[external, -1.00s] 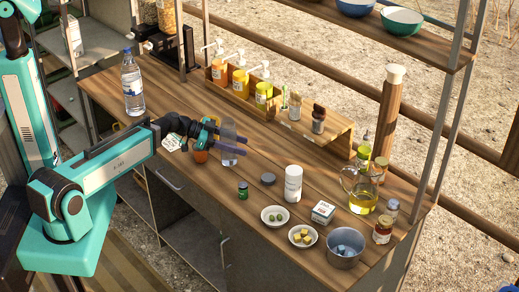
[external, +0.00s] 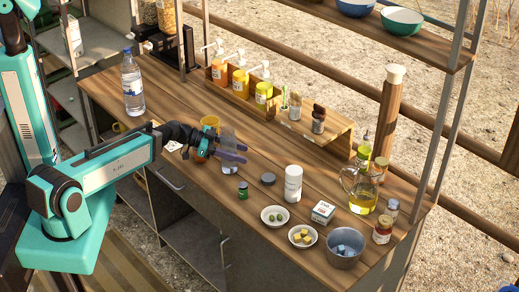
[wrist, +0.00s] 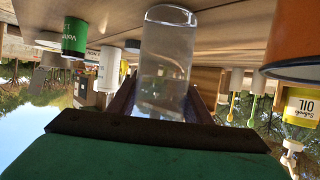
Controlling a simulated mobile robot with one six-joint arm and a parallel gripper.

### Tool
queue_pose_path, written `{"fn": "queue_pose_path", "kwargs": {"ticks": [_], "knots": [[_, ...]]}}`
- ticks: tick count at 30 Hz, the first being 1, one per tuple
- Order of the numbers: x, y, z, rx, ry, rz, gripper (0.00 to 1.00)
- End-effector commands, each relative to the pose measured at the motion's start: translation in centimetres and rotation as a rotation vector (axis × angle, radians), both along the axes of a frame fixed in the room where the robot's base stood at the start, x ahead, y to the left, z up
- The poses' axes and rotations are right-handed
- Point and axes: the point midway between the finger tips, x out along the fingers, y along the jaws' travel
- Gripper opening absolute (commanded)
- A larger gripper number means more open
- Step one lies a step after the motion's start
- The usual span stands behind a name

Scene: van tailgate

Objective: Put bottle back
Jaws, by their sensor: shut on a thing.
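My gripper (external: 240,152) is shut on a clear glass-like cylinder (external: 228,168) near the front edge of the wooden counter. In the wrist view the clear cylinder (wrist: 167,60) stands between my fingers, and the counter appears at the top. I cannot tell whether the cylinder touches the counter. A clear water bottle (external: 132,86) with a blue cap and label stands upright at the counter's far left. Which bottle the task means is not clear.
An orange pot (external: 209,122) stands close behind my gripper, partly hidden. A wooden rack (external: 285,115) with pump bottles runs along the back. Small bowls (external: 274,216), a white box (external: 323,212), a metal pot (external: 344,248) and an oil jug (external: 362,200) crowd the right side.

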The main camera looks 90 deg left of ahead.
Motion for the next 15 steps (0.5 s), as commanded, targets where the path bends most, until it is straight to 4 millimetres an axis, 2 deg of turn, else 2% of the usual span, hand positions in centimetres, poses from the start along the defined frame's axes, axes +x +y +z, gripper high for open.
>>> {"fn": "queue_pose_path", "kwargs": {"ticks": [10,11,14,15], "knots": [[0.01,0.0,-0.27,0.0,0.0,0.0,0.14],[0.0,0.0,-0.28,0.0,0.0,0.0,0.47],[0.0,0.0,-0.22,0.0,0.0,0.0,0.64],[-0.01,0.0,-0.22,0.0,0.0,0.0,0.64]]}}
